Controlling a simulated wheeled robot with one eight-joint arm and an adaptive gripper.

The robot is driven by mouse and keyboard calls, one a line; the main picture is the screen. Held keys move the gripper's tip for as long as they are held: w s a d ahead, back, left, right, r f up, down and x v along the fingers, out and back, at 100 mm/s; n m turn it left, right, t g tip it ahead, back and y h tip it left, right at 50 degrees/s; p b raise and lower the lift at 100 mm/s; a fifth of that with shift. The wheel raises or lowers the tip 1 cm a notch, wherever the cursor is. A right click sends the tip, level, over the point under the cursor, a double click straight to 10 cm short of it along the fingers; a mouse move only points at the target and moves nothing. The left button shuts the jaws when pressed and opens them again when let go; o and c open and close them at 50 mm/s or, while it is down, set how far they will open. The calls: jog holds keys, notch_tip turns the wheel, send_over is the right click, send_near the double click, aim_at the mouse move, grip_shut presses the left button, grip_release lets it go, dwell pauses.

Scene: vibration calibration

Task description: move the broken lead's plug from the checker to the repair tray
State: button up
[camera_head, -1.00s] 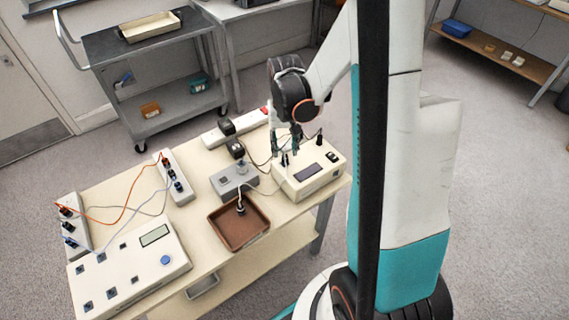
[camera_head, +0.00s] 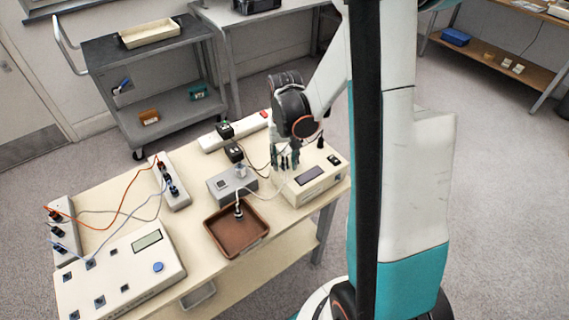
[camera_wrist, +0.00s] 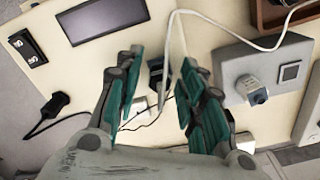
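The checker (camera_head: 318,185) is a cream box with a dark display, near the bench's right end. It also shows in the wrist view (camera_wrist: 95,50). My gripper (camera_head: 286,160) is open, low over the checker's left side. In the wrist view its green-padded fingers (camera_wrist: 162,62) stand apart, with a small dark piece (camera_wrist: 156,72) between them, perhaps the plug or a socket; I cannot tell which. A white lead (camera_wrist: 225,32) runs from beside the fingers towards the tray. The brown repair tray (camera_head: 262,213) stands left of the checker, with a dark plug (camera_head: 239,209) in it.
Another black plug (camera_wrist: 52,104) sits at the checker's edge. A power strip (camera_head: 215,141) with black adapters lies behind. A large meter box (camera_head: 130,270) and wired terminal blocks fill the left side.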

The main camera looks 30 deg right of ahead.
grip_shut()
jog(key=n, duration=0.3)
jog(key=shift+n+b, duration=0.3)
jog(key=n, duration=0.4)
dwell(0.4)
jog(key=shift+n, duration=0.3)
